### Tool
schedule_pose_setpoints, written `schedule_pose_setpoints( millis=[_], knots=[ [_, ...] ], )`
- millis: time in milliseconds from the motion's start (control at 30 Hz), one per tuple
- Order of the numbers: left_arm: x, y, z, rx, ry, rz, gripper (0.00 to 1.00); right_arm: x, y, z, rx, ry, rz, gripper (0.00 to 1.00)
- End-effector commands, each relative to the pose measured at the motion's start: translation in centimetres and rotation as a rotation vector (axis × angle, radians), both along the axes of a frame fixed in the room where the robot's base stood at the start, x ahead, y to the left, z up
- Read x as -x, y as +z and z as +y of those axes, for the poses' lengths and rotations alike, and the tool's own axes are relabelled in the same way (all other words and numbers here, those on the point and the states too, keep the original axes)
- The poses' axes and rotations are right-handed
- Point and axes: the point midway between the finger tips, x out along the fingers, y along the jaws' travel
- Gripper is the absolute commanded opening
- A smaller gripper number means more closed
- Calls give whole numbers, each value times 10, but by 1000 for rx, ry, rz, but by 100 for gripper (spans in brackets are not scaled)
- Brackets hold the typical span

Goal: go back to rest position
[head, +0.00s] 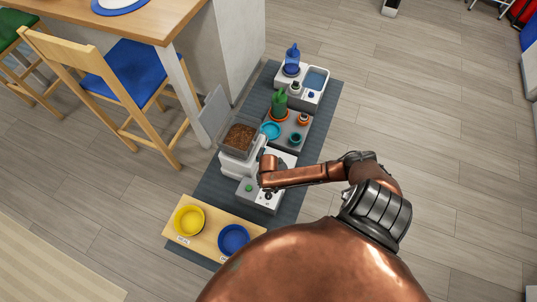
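My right arm reaches in from the right, its copper wrist over the grey-white base of the food dispenser (227,162). My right gripper (267,187) is at the end of that arm, close to the dispenser's front; its fingers are too small and hidden to tell open from shut. The dispenser's top hopper is full of brown kibble (240,138), and a grey lid (213,116) stands up beside it. My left gripper is not in view.
A dark mat (330,97) lies on the floor. On it are a wooden stand (210,238) with a yellow bowl (189,221) and a blue bowl (233,240), a grey tray with a cactus (279,103), and a white water fountain (315,80).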

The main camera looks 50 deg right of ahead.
Motion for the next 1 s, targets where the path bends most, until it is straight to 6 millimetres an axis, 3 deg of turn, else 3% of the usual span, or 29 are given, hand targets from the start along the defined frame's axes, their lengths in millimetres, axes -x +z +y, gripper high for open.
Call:
schedule_pose_setpoints(
  millis=[367, 500, 567, 767, 1000],
  knots=[
    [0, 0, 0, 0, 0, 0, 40, 1, -1, 1, -1, -3, -1, 46],
    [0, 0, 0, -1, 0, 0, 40, 17, -12, 15, -26, -95, 0, 46],
    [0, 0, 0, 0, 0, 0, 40, 32, -21, 27, -46, -190, 0, 46],
    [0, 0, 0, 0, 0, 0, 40, 106, -54, 61, -105, -700, 4, 46],
    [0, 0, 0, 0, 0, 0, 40, 207, -75, 63, -77, -1318, 21, 46]
  ],
)
